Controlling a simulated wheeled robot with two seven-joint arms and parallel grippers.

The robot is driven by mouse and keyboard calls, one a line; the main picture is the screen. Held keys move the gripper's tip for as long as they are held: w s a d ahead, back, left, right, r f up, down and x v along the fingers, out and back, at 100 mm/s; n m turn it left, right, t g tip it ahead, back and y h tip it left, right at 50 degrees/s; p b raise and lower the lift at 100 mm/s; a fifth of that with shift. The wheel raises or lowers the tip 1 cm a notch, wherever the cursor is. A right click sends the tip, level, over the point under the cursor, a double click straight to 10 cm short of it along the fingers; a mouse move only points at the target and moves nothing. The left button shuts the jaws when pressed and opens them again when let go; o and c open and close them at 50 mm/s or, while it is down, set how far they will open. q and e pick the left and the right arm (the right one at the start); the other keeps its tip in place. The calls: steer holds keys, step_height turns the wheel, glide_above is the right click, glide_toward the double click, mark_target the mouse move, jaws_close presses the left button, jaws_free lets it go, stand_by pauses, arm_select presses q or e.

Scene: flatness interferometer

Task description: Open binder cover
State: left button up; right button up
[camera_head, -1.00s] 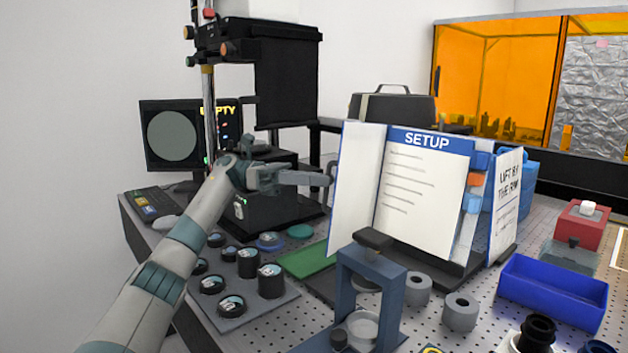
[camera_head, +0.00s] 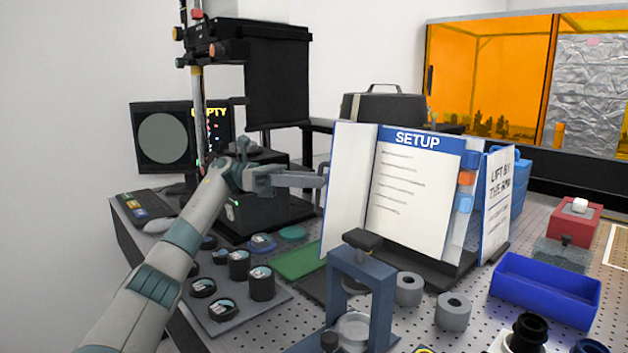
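The binder (camera_head: 412,195) stands propped on a dark stand on the perforated table. Its page headed "SETUP" and its coloured tabs face me. The cover (camera_head: 347,190) is swung out to the left of the page, its white inner side showing. Another panel with lettering (camera_head: 496,198) angles off at the right. My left gripper (camera_head: 322,178) comes in from the left, its fingertips at the cover's left edge. I cannot tell whether it touches the cover or how far apart the fingers are. My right gripper is not in view.
A blue-grey frame (camera_head: 372,290) stands in front of the binder, with grey rings (camera_head: 453,312) beside it. A blue tray (camera_head: 546,291) lies at right. A monitor (camera_head: 165,138) stands behind.

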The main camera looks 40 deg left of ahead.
arm_select(q)
steer(key=shift+f, duration=0.1)
